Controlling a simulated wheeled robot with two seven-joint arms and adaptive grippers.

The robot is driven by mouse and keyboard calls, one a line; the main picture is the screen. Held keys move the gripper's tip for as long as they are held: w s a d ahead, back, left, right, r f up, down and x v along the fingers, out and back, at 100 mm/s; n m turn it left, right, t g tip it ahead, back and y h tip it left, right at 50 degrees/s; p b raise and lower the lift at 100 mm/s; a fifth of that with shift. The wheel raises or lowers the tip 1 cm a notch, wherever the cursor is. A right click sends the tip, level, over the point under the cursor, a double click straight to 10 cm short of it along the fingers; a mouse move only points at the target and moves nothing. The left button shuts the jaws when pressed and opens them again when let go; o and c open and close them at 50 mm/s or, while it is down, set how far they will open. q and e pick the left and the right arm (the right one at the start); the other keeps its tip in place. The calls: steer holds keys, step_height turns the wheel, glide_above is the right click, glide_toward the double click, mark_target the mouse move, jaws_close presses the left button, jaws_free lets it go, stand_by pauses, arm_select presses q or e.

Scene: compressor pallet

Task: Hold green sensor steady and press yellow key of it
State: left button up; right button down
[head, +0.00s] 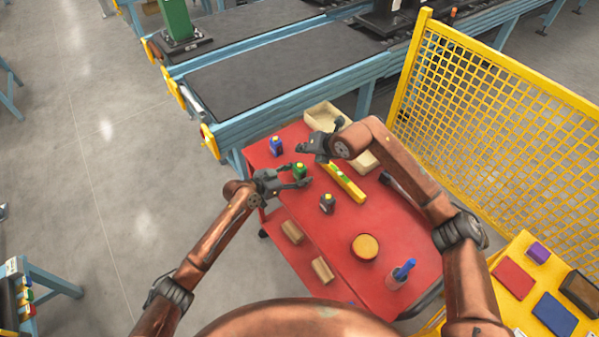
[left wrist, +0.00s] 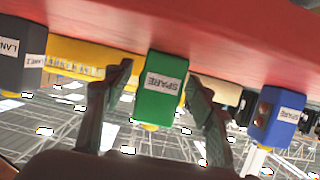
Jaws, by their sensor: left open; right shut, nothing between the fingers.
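The green sensor (head: 299,172) stands on the red table with its small yellow key on top. In the left wrist view, which shows the scene upside down, the green sensor (left wrist: 159,92) bears a SPARE label and its yellow key (left wrist: 150,127) points down. My left gripper (head: 304,178) is open, with its fingers on either side of the green sensor; gaps show beside it. My right gripper (head: 301,149) is shut and empty, above and behind the green sensor, apart from it.
The red table (head: 388,225) also holds a blue sensor (head: 276,146), a grey sensor (head: 327,203), a yellow level (head: 345,183), a round yellow-topped object (head: 365,246) and a cup with blue tools (head: 398,279). A beige bin (head: 322,115) stands at the back. A yellow mesh fence (head: 490,95) rises at right.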

arm_select(q)
steer(key=v, duration=1.1)
steer(key=shift+s+a, duration=0.25)
steer(key=shift+a, duration=0.05)
steer(key=shift+r, duration=0.2)
